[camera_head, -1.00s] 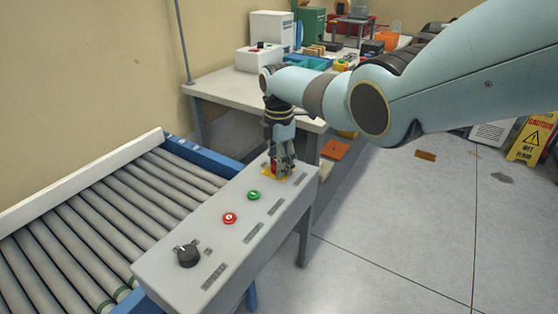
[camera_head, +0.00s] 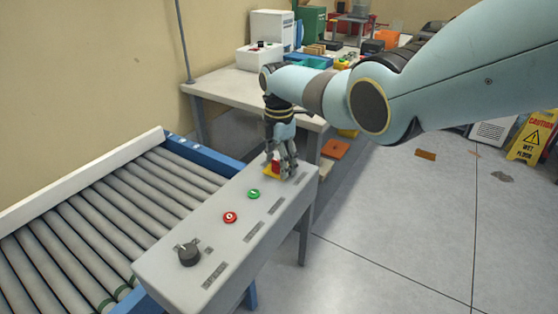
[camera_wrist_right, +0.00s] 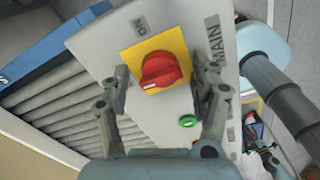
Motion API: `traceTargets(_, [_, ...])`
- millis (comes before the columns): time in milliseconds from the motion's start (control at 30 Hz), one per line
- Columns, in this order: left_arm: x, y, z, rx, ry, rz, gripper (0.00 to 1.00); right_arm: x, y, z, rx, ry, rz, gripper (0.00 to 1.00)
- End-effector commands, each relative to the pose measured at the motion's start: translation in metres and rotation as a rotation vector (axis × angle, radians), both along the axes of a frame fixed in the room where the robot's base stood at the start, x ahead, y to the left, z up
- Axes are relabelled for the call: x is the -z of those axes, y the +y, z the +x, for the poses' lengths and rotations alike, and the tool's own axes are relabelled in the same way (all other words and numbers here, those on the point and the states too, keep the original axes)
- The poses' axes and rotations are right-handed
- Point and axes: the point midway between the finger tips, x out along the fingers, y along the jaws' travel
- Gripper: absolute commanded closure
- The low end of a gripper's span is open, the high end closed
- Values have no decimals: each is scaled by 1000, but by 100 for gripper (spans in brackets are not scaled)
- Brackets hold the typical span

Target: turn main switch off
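The main switch is a red rotary knob (camera_wrist_right: 163,70) on a yellow square plate (camera_wrist_right: 130,57), beside a MAIN label (camera_wrist_right: 215,42). An ON label (camera_wrist_right: 143,24) sits near the plate's edge. In the head view the red knob (camera_head: 276,167) is partly hidden by my right gripper (camera_head: 283,168), at the far end of the grey control box (camera_head: 205,229). In the wrist view my right gripper (camera_wrist_right: 162,78) is open, one finger on either side of the knob, with gaps visible. Whether the knob points at ON is unclear. My left gripper is not in view.
The box also carries a green button (camera_head: 253,194), a red button (camera_head: 230,217) and a black selector knob (camera_head: 188,252). A roller conveyor (camera_head: 90,220) runs along its left. A cluttered table (camera_head: 225,85) stands behind. The floor to the right is mostly clear.

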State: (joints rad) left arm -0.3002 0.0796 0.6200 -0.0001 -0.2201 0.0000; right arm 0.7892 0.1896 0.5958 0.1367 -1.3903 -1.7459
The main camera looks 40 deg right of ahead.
Motion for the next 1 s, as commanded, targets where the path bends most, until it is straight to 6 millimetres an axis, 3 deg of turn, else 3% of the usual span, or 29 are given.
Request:
traceTargets(200, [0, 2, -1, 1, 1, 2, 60, -1, -1, 0, 1, 0, -1, 37])
traceTargets(367, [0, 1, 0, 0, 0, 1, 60, -15, -1, 1, 0, -2, -1, 37])
traceTargets(700, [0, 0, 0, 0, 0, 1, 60, -88, -1, 1, 0, -3, -2, 37])
traceTargets(1000, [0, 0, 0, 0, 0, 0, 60, -119, 0, 0, 0, 1, 0, 37])
